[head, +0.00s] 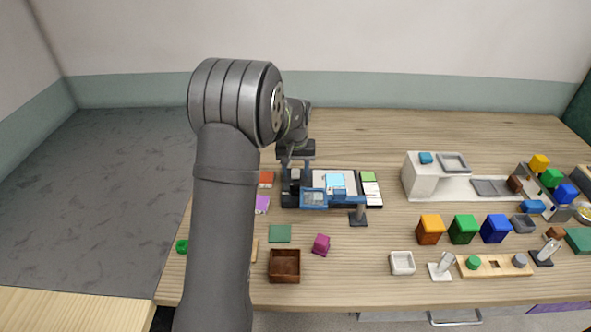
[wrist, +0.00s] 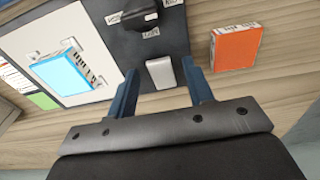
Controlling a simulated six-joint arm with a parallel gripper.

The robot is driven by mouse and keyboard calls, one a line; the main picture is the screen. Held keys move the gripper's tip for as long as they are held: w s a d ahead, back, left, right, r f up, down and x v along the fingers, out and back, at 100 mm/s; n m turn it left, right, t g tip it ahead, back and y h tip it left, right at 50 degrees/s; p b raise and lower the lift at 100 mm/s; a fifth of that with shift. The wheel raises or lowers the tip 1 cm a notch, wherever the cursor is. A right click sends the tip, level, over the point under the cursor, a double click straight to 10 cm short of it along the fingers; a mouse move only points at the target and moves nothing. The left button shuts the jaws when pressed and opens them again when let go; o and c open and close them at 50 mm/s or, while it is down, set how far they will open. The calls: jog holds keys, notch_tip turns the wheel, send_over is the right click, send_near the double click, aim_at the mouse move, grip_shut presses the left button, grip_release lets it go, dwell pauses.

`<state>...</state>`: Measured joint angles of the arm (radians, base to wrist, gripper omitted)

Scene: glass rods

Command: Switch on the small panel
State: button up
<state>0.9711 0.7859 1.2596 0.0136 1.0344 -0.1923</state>
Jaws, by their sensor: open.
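The small dark panel (wrist: 160,40) shows in the wrist view with a black knob (wrist: 137,20) and small white labels that I cannot read. A white rocker-like piece (wrist: 160,72) sits on its lower part. My gripper (wrist: 160,68) is open, with one blue finger on each side of the white piece in the picture. I cannot tell whether the fingers touch the panel. In the head view my gripper (head: 296,168) is over the dark left end of the board, and my arm hides part of this area.
A white board (wrist: 62,55) with a cyan block (wrist: 60,74) adjoins the panel. An orange box (wrist: 236,47) lies on its other side. In the head view, a blue frame on a stand (head: 357,217) is in front, and a brown box (head: 284,266) stands nearer the table edge.

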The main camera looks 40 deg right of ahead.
notch_tip(320, 180, up, 17)
jog(key=shift+s+a+r, duration=0.15)
jog(key=shift+s+a, duration=0.2)
jog(key=shift+s, duration=0.05)
jog(key=f, duration=1.7)
jog(key=shift+w+d+f, duration=0.2)
jog(key=shift+w+d, duration=0.15)
jog(key=shift+w, duration=0.05)
